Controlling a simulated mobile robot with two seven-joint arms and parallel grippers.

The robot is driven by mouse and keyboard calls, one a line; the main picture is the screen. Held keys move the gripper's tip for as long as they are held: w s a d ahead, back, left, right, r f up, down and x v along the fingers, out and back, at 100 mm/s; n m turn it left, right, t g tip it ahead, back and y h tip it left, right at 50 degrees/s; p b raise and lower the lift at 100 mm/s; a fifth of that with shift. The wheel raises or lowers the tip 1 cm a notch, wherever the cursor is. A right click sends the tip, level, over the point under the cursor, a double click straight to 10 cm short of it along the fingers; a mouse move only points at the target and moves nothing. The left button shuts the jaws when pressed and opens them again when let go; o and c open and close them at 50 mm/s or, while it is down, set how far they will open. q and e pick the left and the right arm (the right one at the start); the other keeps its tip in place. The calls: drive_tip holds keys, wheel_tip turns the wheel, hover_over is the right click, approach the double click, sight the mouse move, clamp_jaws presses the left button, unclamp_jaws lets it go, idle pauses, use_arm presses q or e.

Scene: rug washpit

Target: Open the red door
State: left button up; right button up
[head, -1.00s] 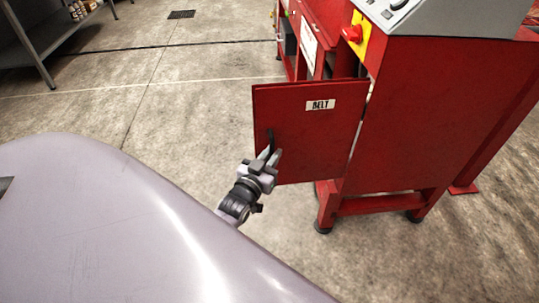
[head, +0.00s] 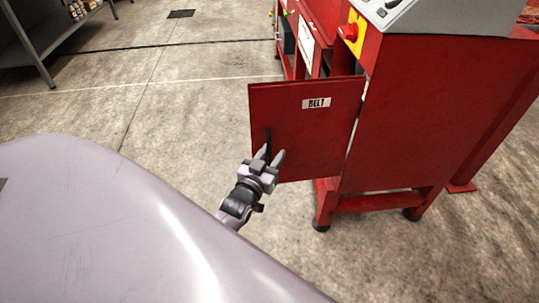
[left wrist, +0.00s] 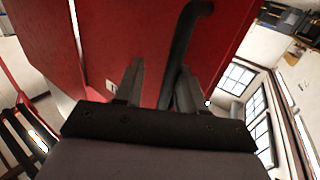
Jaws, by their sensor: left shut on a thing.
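The red door (head: 300,130) with a "BELT" label (head: 316,103) stands swung out from the red machine (head: 430,110), hinged at its right edge. A dark bar handle (head: 267,136) is near its left edge. My left gripper (head: 270,157) is at the lower part of this handle, shut on it. In the left wrist view, the handle (left wrist: 181,50) runs down between the two fingers (left wrist: 160,85), closer to the right finger, with the red door (left wrist: 120,35) behind. My right gripper is in neither view.
A yellow plate with a red knob (head: 350,33) and a grey control panel (head: 440,15) are on the machine above the door. Open concrete floor (head: 180,110) lies left of the door. A grey shelf (head: 45,35) stands far left.

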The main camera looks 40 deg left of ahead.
use_arm(q)
drive_tip(key=shift+r, duration=0.1)
drive_tip(key=shift+s+d+p, duration=0.1)
drive_tip(key=shift+s+p, duration=0.3)
drive_tip(key=shift+s, duration=0.1)
drive_tip(key=s+d+p, duration=0.1)
drive_tip(key=s+p, duration=0.2)
drive_tip(key=s, duration=0.3)
drive_tip(key=shift+s, duration=0.1)
